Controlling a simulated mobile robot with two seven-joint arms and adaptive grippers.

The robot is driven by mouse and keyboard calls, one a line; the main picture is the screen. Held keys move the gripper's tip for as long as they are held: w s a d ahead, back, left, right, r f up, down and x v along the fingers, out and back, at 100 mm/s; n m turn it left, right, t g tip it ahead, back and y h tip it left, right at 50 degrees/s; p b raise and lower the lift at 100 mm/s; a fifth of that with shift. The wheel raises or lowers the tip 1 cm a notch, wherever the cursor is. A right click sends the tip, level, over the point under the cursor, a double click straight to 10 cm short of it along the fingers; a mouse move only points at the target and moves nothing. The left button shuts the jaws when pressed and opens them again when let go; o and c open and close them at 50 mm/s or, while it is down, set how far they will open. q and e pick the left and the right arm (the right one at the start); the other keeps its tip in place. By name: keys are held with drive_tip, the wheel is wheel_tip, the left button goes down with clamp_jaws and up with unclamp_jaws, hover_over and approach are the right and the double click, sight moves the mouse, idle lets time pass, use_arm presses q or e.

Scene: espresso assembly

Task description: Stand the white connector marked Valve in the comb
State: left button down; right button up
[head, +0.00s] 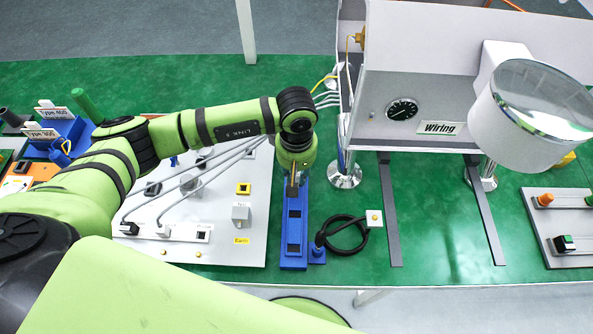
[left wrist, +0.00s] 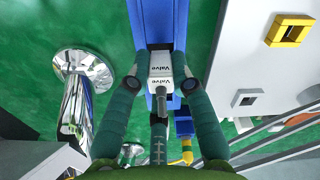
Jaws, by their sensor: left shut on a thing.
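The white connector marked Valve (left wrist: 160,63) sits between the fingertips of my left gripper (left wrist: 160,84) in the left wrist view, with its grey cable running back between the fingers. The left gripper is shut on it. The blue comb (left wrist: 180,25) lies straight behind and under the connector. In the head view the comb (head: 293,262) is a long blue bar with dark square slots, and my left gripper (head: 296,180) points down over its far end. The gripper hides the connector there. I cannot tell whether the connector touches the comb. My right gripper is not in view.
Left of the comb is a white panel (head: 222,250) with sockets and cables. On its right lies a coiled black cable (head: 345,238) with a white plug (head: 374,218). The machine housing (head: 420,60) stands on chrome feet (head: 344,176) close to my gripper's right.

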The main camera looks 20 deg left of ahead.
use_arm(q)
drive_tip(key=shift+b, duration=0.65)
idle(1.1)
drive_tip(key=shift+f+b, duration=0.65)
drive_tip(key=shift+b, duration=0.15)
drive_tip(key=shift+f+b, duration=0.2)
drive_tip(key=shift+b, duration=0.25)
idle(0.8)
idle(0.7)
drive_tip(key=c, duration=1)
unclamp_jaws()
drive_tip(key=shift+r, duration=0.1)
drive_tip(key=shift+r+p, duration=1.2)
drive_tip(key=shift+r, duration=1.75)
drive_tip(key=shift+r, duration=0.1)
